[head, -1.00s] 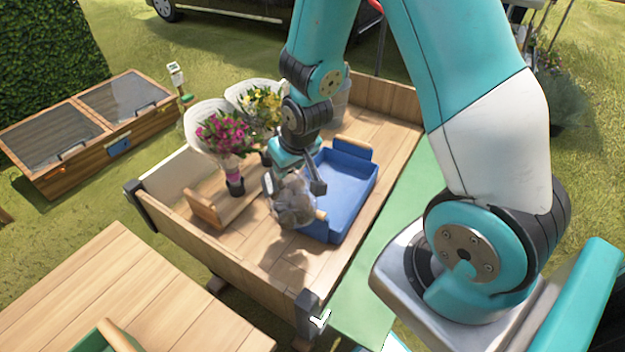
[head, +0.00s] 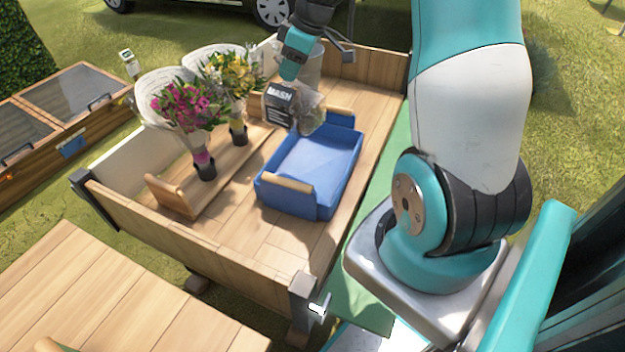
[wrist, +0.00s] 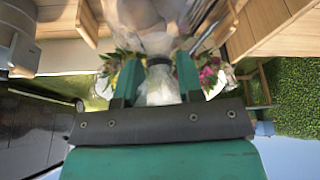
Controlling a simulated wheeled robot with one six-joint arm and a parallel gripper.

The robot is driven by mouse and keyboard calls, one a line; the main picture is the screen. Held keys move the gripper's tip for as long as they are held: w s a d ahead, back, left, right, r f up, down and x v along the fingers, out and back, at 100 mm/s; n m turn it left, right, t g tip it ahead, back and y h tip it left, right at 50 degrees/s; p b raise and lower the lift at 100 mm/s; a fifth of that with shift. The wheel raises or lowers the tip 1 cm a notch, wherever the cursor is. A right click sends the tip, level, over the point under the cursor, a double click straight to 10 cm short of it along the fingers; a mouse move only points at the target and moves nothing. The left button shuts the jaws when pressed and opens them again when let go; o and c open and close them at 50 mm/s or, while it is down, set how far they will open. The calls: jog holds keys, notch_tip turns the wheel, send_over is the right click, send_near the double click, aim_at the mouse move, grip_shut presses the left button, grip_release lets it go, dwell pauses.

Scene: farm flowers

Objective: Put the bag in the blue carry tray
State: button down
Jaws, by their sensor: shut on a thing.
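The bag (head: 305,110) is clear plastic with brownish contents and a dark label. It hangs from my gripper (head: 289,76), in front of the tray's far left corner in the head view. In the wrist view the gripper's green fingers (wrist: 157,75) are shut on the bag's gathered neck, and the blurred bag (wrist: 150,22) extends past the fingertips. The blue carry tray (head: 315,165) stands on the wooden wagon bed with wooden handles at its near and far ends. Its visible floor is empty. The bag hides part of its far left side.
A wooden carrier (head: 172,197) left of the tray holds pink flowers (head: 185,105) and yellow flowers (head: 232,78), close to the bag. A pale bucket (head: 312,62) stands behind the bag. Wagon walls (head: 190,250) surround the bed. Bare boards lie in front of the tray.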

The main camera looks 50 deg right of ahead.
aim_at(311, 85)
jog(key=d, duration=0.1)
jog(key=s+d+r+n+b, duration=0.1)
jog(key=d+n, duration=0.1)
jog(key=d, duration=0.1)
jog(key=shift+s+d+r, duration=0.1)
jog(key=shift+s+r, duration=0.1)
jog(key=shift+s, duration=0.15)
jog(key=shift+s+d+y+b, duration=0.1)
jog(key=shift+d+y+b, duration=0.05)
jog(key=shift+y+b, duration=0.15)
notch_tip(311, 85, down, 20)
jog(key=b, duration=0.4)
jog(key=shift+r+g, duration=0.2)
jog(key=shift+g, duration=0.1)
jog(key=shift+b, duration=0.3)
jog(key=c, duration=0.8)
grip_release()
jog(key=shift+s+f, duration=0.1)
jog(key=shift+o, duration=0.2)
